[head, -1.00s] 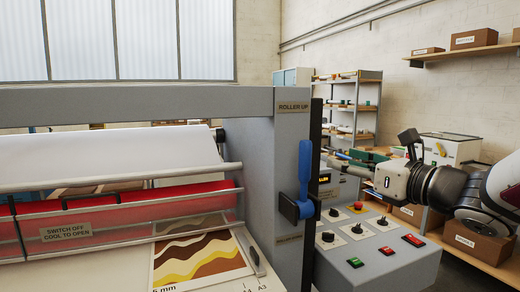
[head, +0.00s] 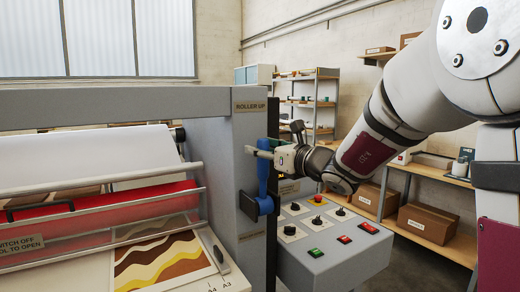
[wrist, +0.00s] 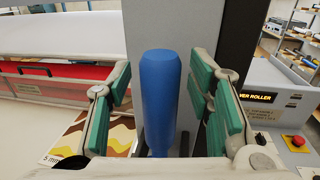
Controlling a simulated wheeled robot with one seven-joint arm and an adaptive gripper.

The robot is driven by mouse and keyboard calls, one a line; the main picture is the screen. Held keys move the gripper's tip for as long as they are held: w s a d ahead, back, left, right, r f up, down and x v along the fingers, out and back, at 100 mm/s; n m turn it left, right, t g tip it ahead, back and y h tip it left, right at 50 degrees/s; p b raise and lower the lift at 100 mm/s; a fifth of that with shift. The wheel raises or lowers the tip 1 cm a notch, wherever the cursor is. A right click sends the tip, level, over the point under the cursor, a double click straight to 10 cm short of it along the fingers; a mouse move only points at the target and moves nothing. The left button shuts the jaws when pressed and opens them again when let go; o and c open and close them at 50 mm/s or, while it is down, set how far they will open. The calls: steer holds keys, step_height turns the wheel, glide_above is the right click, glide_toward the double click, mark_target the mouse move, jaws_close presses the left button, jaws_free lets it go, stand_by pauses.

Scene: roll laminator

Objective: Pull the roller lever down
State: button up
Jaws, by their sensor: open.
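The roller lever is a blue upright handle on the side of the grey laminator post. In the head view the lever (head: 263,185) stands up from its dark pivot block, its top partly hidden by my gripper (head: 262,153). In the wrist view the lever (wrist: 161,95) rises between the green-padded fingers of my gripper (wrist: 162,98), which are spread on either side of it. The gripper is open, with a visible gap on the left; on the right the gap is narrower. I cannot tell whether the right pads touch the lever.
A "ROLLER UP" label (head: 250,106) is on the post above. A control panel (head: 318,232) with knobs and red and green buttons lies below my arm.

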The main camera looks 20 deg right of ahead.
jaws_close()
